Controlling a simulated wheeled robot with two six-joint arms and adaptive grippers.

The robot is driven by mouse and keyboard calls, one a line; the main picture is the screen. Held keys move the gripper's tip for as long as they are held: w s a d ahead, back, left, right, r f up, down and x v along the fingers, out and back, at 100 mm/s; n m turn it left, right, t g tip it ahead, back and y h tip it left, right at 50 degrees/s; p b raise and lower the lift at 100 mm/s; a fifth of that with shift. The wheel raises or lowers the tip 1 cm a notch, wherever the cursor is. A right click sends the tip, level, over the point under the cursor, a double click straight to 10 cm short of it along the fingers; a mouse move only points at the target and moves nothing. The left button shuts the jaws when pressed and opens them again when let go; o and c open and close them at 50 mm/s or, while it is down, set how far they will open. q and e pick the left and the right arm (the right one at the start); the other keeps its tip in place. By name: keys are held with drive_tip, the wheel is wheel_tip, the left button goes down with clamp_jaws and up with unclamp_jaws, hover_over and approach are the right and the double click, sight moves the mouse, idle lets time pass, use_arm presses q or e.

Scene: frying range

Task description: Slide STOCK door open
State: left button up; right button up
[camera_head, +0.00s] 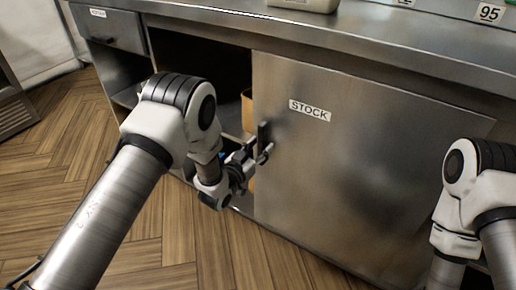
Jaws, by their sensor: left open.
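The STOCK door (355,165) is a grey steel panel with a white STOCK label, in the middle and right of the head view. To its left the cabinet is open, with a dark interior. A small dark handle (263,132) sits near the door's left edge. My left gripper (262,152) is open at that left edge, its fingers close to the handle; whether they touch it cannot be told. My right arm shows at the right edge of the view, in front of the door, but its gripper is out of view.
A steel counter (330,42) runs above the door, with a pale container (303,4) on it at the top. A drawer (108,27) is at the upper left. A tan object (247,110) stands inside the cabinet opening. The wooden floor (60,185) is clear at left.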

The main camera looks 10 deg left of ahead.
use_arm(q)
drive_tip(key=v, duration=1.2)
drive_tip(key=s+a+f+n+g+y, duration=0.1)
drive_tip(key=s+a+f+g+y, duration=0.1)
drive_tip(key=s+f+g, duration=0.35)
drive_tip(key=s+a+f+n+g+y, duration=0.1)
drive_tip(key=s+a+f+g+y, duration=0.1)
drive_tip(key=s+f, duration=0.65)
drive_tip(key=s+a+f+n+g+y, duration=0.15)
drive_tip(key=s+f+g, duration=0.25)
drive_tip(key=s, duration=0.4)
drive_tip(key=s+a+f+n+g+y, duration=0.1)
drive_tip(key=s+a+f+g, duration=0.15)
drive_tip(key=s+g, duration=0.4)
drive_tip(key=s+r+t+p, duration=0.1)
drive_tip(key=s+r+p, duration=0.2)
drive_tip(key=r+p, duration=2.4)
drive_tip(key=shift+s+d+r+p, duration=0.15)
drive_tip(key=shift+d+r+p, duration=0.2)
drive_tip(key=shift+p, duration=0.25)
